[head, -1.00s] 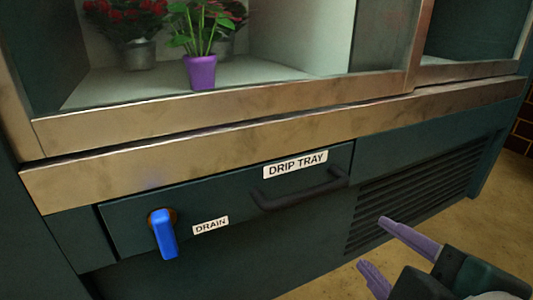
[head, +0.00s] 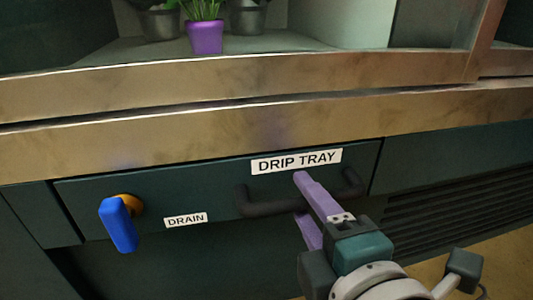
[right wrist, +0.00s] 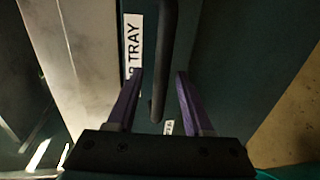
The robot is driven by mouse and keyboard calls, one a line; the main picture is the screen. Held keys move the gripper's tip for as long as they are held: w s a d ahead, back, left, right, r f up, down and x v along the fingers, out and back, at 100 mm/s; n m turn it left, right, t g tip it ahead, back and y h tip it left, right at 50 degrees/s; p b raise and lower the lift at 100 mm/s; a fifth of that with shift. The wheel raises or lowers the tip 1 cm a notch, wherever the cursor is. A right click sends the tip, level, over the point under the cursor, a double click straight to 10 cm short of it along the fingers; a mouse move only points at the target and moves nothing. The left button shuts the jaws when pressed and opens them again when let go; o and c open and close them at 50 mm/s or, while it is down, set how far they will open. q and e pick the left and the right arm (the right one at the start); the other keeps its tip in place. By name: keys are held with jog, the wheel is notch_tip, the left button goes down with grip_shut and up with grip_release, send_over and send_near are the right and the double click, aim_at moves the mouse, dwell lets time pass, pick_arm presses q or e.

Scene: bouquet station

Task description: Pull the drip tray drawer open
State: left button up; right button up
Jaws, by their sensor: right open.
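The drip tray drawer (head: 225,180) is a dark teal front under the metal ledge, and it looks shut. Its dark bar handle (head: 268,208) runs below the white DRIP TRAY label (head: 297,161). My right gripper (head: 306,208) is open at the handle's right half, one purple finger above the bar and one below it. In the right wrist view the handle (right wrist: 164,60) passes between the two spread fingers (right wrist: 158,88), with gaps on both sides. Part of the handle is hidden behind the upper finger in the head view. My left gripper is not in view.
A blue drain lever (head: 119,222) sticks out at the drawer's left, beside a DRAIN label (head: 186,220). A metal ledge (head: 220,137) runs above the drawer. Potted plants, one in a purple pot (head: 204,37), stand in the case above. A vent grille (head: 460,212) is at the right.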

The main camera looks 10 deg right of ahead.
jog(key=shift+w+a+f, duration=0.15)
jog(key=shift+w+f, duration=0.1)
jog(key=shift+w, duration=0.4)
grip_shut()
dwell(1.0)
